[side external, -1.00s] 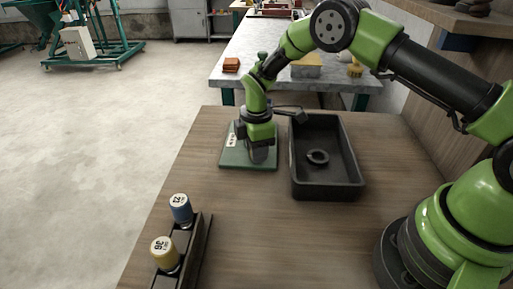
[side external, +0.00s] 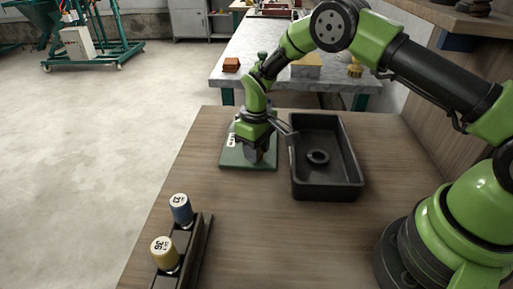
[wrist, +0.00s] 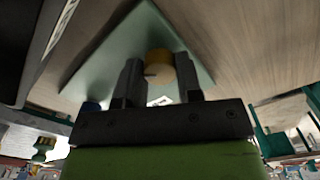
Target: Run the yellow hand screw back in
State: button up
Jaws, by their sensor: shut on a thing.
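The yellow hand screw (wrist: 158,62) shows as a round yellow head between the fingertips in the wrist view. My gripper (wrist: 158,72) points down over the green plate and is shut on that head. The green plate (side external: 229,160) lies flat on the wooden bench, with a small white label near its left edge; it also shows in the wrist view (wrist: 110,62). In the side view my gripper (side external: 257,160) hides the screw, and its thread is not visible in either view.
A black tray (side external: 357,183) with a dark ring (side external: 318,157) in it stands right of the plate. A dark rack (side external: 196,248) at the front left holds a blue-sided spool (side external: 181,212) and a yellow-sided spool (side external: 165,258). The bench between rack and tray is bare.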

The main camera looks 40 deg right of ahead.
jog(key=m, duration=1.1)
jog(key=shift+m, duration=0.4)
dwell(0.3)
jog(key=o, duration=0.9)
jog(key=shift+o, duration=0.2)
notch_tip(320, 180, up, 10)
